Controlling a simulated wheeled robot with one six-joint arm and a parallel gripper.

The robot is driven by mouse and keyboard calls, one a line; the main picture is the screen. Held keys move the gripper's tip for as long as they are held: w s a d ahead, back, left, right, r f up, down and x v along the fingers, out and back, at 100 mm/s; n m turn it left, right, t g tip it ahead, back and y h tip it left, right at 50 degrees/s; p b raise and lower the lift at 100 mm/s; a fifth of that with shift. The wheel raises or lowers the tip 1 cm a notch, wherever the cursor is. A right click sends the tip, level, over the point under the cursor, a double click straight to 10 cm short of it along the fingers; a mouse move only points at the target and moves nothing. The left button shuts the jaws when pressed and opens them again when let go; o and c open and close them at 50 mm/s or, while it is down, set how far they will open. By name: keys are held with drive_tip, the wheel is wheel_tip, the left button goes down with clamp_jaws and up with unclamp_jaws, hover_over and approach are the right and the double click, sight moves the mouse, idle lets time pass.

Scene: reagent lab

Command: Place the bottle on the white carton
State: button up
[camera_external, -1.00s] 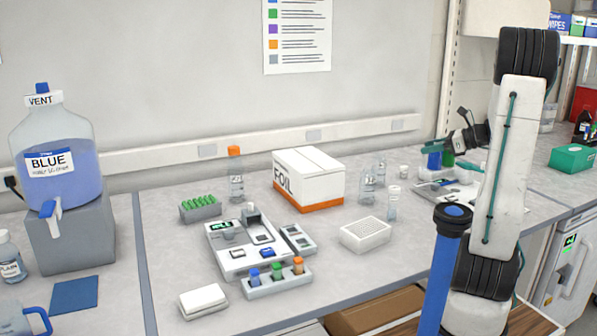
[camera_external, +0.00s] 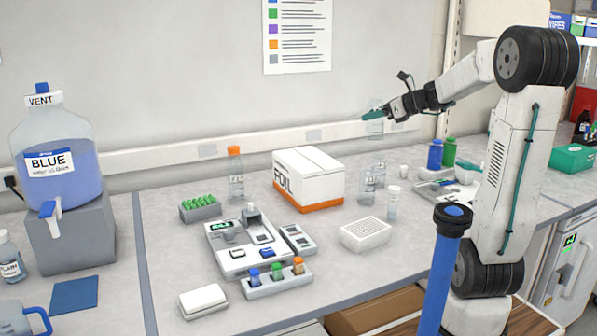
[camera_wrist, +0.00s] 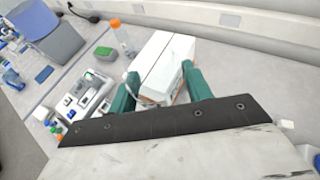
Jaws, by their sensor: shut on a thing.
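My gripper (camera_external: 372,116) is shut on a clear bottle (camera_external: 375,129), held upright in the air behind and to the right of the white carton. The white carton (camera_external: 318,177), marked FOIL with an orange lower band, stands on the bench; its top is bare. In the wrist view the carton (camera_wrist: 165,58) shows beyond the two teal fingers, and the held bottle is hard to make out between them.
Clear bottles (camera_external: 367,186) stand just right of the carton. An orange-capped bottle (camera_external: 236,178) stands to its left. A white perforated block (camera_external: 366,234) and an instrument tray (camera_external: 232,262) lie in front. Blue and green bottles (camera_external: 449,151) stand further right.

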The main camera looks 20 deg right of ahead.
drive_tip(key=w+a, duration=0.2)
drive_tip(key=a, duration=1.1)
drive_tip(key=shift+w+a+f, duration=0.2)
drive_tip(key=shift+w+f, duration=1.45)
drive_tip(key=shift+w, duration=1)
drive_tip(key=shift+w+a+f, duration=0.25)
drive_tip(key=shift+w+f, duration=1.45)
drive_tip(key=shift+w, duration=0.95)
drive_tip(key=shift+w+a+f, duration=0.2)
drive_tip(key=shift+w+f, duration=1.45)
drive_tip(key=shift+w, duration=1)
drive_tip(key=shift+f, duration=0.15)
drive_tip(key=o, duration=1)
drive_tip(key=shift+c, duration=0.2)
